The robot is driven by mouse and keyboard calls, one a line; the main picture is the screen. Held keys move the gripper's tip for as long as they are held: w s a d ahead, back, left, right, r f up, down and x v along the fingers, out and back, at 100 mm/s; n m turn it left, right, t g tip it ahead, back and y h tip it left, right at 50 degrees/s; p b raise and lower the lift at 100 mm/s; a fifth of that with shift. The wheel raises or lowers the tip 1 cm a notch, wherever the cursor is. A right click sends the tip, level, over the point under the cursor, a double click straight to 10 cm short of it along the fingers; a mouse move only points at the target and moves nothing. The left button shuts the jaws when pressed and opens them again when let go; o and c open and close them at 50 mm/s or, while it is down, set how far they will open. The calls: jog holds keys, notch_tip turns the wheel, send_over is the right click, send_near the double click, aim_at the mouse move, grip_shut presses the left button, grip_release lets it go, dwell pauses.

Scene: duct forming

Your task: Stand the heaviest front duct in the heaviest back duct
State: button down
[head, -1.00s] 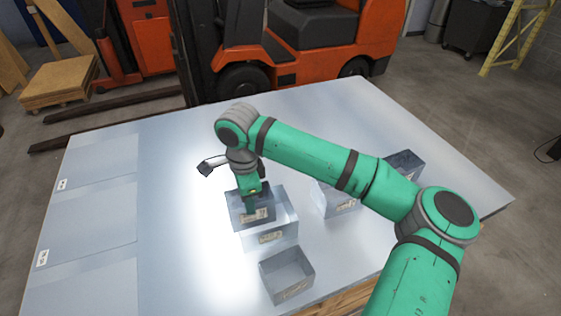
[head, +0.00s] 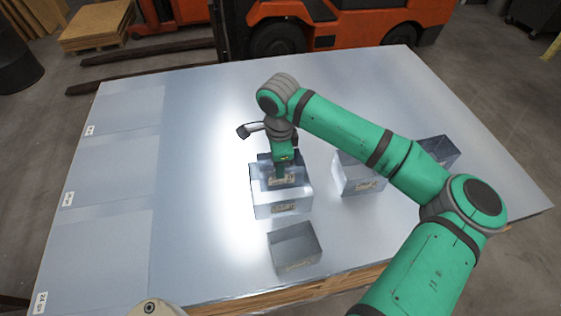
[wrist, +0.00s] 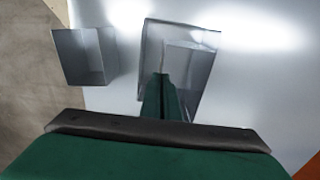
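My gripper (head: 281,178) is shut on the wall of a small open grey metal duct (head: 264,171). This held duct is upright, over or partly inside the mouth of a larger bright metal duct (head: 262,203); I cannot tell whether it touches bottom. In the wrist view, the fingers (wrist: 160,95) pinch the held duct's (wrist: 190,72) wall, with the larger duct's (wrist: 150,45) rim around its far side. Another small open duct (head: 295,248) stands alone near the table's front edge; it also shows in the wrist view (wrist: 84,57).
A larger duct (head: 355,178) and a darker duct (head: 442,151) stand to the right, partly behind my arm. Flat sheets (head: 100,245) with gauge labels lie along the left of the metal table (head: 200,150). The table's middle left is clear. An orange forklift (head: 340,20) stands behind.

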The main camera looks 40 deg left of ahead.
jog(key=shift+f, duration=2.45)
jog(key=c, duration=1.9)
grip_release()
jog(key=shift+c, duration=0.2)
jog(key=shift+r, duration=0.1)
jog(key=shift+r, duration=3.4)
